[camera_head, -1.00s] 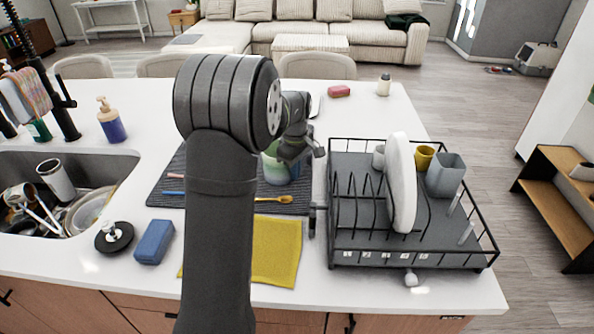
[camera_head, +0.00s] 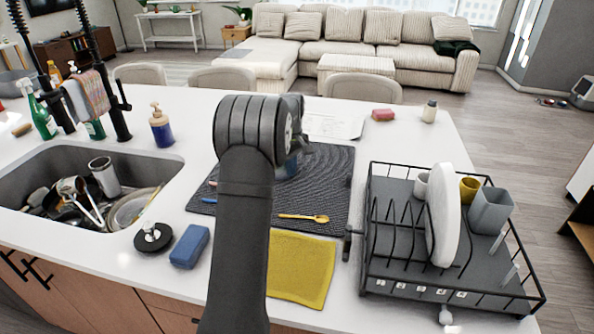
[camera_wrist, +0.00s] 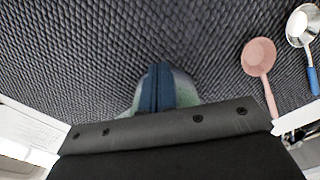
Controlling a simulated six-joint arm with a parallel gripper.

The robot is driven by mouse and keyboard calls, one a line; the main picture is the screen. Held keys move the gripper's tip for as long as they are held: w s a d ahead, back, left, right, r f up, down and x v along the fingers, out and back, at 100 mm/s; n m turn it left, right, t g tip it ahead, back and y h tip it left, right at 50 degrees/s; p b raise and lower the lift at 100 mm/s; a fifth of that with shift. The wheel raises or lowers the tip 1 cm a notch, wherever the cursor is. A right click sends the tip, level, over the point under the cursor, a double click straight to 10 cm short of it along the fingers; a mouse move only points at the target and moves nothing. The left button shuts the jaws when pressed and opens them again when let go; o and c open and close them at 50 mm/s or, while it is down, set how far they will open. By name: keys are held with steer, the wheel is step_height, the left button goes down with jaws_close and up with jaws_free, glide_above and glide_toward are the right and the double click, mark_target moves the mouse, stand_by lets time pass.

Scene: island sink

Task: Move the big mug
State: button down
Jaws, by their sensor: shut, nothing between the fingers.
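My gripper (camera_wrist: 157,86) shows in the wrist view as two dark blue fingers shut together, with nothing between them. A rounded pale green thing (camera_wrist: 185,92), which seems to be the big mug, shows just behind and beside the fingers, mostly hidden by them and the gripper body. In the head view my arm covers the gripper and most of this mug; only a small bluish part (camera_head: 287,169) shows beside the arm, over the dark mat (camera_head: 325,185). I cannot tell whether the fingers touch the mug.
A dish rack (camera_head: 400,275) with a white plate (camera_head: 443,215), yellow mug (camera_head: 469,188) and grey cup (camera_head: 490,210) stands right. A yellow cloth (camera_head: 300,268) and blue sponge (camera_head: 190,246) lie in front. A pink spoon (camera_wrist: 259,58) lies on the mat.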

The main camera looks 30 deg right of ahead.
steer(key=shift+s, duration=0.15)
steer(key=shift+s+d, duration=0.15)
steer(key=shift+s, duration=0.15)
steer(key=s, duration=0.3)
steer(key=shift+d, duration=0.4)
step_height(320, 180, up, 10)
steer(key=shift+f, duration=0.1)
step_height(320, 180, down, 8)
steer(key=shift+w+a+f, duration=0.15)
steer(key=shift+w+f, duration=0.05)
steer(key=shift+f, duration=0.55)
steer(key=shift+w+a+f, duration=0.1)
steer(key=shift+w+a, duration=0.05)
steer(key=shift+w, duration=0.55)
steer(key=shift+w+a+f, duration=0.1)
steer(key=shift+w, duration=0.55)
steer(key=shift+s, duration=0.35)
